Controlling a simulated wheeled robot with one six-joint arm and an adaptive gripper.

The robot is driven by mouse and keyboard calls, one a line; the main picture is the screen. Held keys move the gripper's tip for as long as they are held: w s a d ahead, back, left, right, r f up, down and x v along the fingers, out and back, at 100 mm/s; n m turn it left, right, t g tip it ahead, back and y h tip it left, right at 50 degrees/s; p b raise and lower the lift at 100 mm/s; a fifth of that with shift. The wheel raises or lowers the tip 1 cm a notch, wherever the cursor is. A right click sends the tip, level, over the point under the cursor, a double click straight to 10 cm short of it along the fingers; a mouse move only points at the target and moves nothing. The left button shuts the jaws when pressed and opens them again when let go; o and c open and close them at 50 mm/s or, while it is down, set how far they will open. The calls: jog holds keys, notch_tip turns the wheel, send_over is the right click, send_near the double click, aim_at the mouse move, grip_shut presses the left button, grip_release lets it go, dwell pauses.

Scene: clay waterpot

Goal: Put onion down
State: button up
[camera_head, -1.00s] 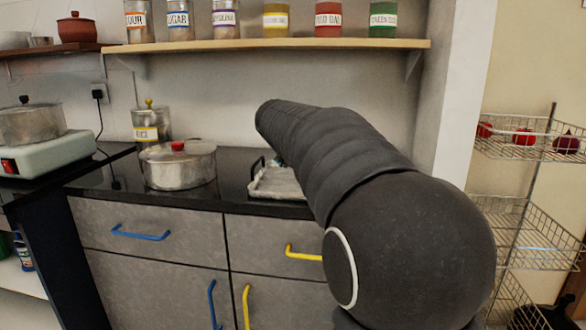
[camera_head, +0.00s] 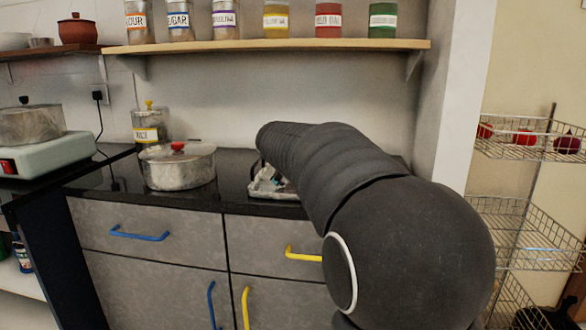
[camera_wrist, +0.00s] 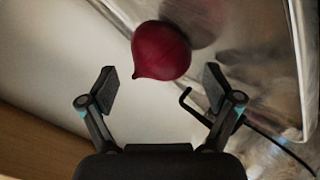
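A dark red onion (camera_wrist: 162,50) shows in the wrist view, just beyond the fingertips of my gripper (camera_wrist: 160,86). The two fingers stand wide apart, with visible space between each finger and the onion. A shiny metal tray (camera_wrist: 262,62) lies behind the onion and to its right. A dark reflection or shadow shows on the tray beside the onion. I cannot tell exactly where the onion touches it. In the head view the tray (camera_head: 268,190) is partly hidden by my arm. My gripper and this onion are hidden there.
A lidded metal pot (camera_head: 178,168) stands left of the tray on the black counter (camera_head: 125,188). A rice jar (camera_head: 150,122) stands behind it. A shelf (camera_head: 270,44) of labelled jars is above. A wire rack (camera_head: 522,150) with red produce stands at the right.

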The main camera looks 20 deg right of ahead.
jog(key=shift+r, duration=0.2)
jog(key=v, duration=1.2)
jog(key=s+a+f+m+g+y, duration=0.1)
jog(key=s+a+f, duration=0.3)
jog(key=s+f, duration=0.4)
jog(key=s+a+f+m+g+y, duration=0.1)
jog(key=s+a+f+y, duration=0.2)
jog(key=s+f, duration=0.4)
jog(key=s+a+f+m+g+y, duration=0.1)
jog(key=s+a+f, duration=0.4)
jog(key=s, duration=0.9)
notch_tip(320, 180, down, 4)
jog(key=shift+r+g+y, duration=0.2)
jog(key=shift+g+y, duration=0.3)
jog(key=shift+y, duration=0.2)
